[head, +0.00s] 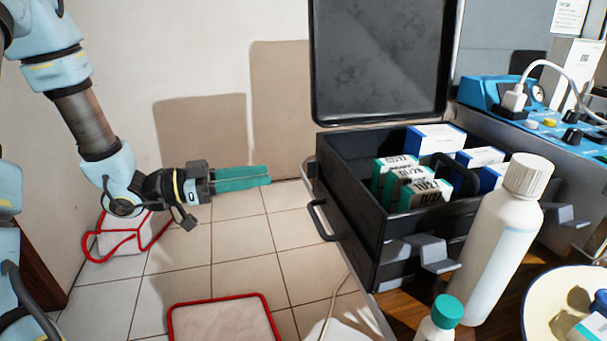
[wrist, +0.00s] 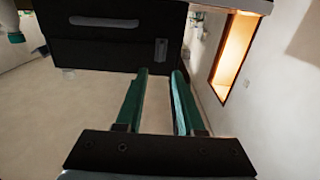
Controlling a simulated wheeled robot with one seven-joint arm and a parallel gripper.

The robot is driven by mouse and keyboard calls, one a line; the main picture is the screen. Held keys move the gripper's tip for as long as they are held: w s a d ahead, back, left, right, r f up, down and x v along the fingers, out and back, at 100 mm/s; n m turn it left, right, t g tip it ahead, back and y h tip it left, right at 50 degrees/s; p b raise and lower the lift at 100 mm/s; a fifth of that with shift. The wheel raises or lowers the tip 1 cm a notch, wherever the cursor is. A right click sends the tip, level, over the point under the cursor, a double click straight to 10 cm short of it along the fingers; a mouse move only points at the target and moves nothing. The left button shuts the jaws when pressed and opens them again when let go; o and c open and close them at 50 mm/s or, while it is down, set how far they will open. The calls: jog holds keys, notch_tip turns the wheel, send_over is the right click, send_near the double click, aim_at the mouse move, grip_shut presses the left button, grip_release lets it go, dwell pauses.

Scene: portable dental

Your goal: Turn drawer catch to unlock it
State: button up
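The black case (head: 362,215) stands open on a wooden surface at the right of the head view, its lid raised. Its black side face (wrist: 100,48) fills the top of the wrist view, with a dark handle (wrist: 104,21). A small grey upright plate, apparently the drawer catch (wrist: 161,50), sits on that face near its right end. My gripper (head: 268,175) points right toward the case, with floor between. In the wrist view its teal fingers (wrist: 160,74) are apart and empty. The catch appears just beyond the fingertips, between them; no contact shows.
A white bottle (head: 500,245) and a teal-capped bottle (head: 440,318) stand before the case. Several boxes (head: 435,137) are inside it. Grey brackets (head: 432,250) jut from its front. A blue device (head: 490,95) is behind. Red-edged items (head: 225,320) lie on the tiled floor.

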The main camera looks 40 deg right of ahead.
aim_at(312, 170)
jog(key=x, duration=0.9)
grip_shut()
dwell(0.4)
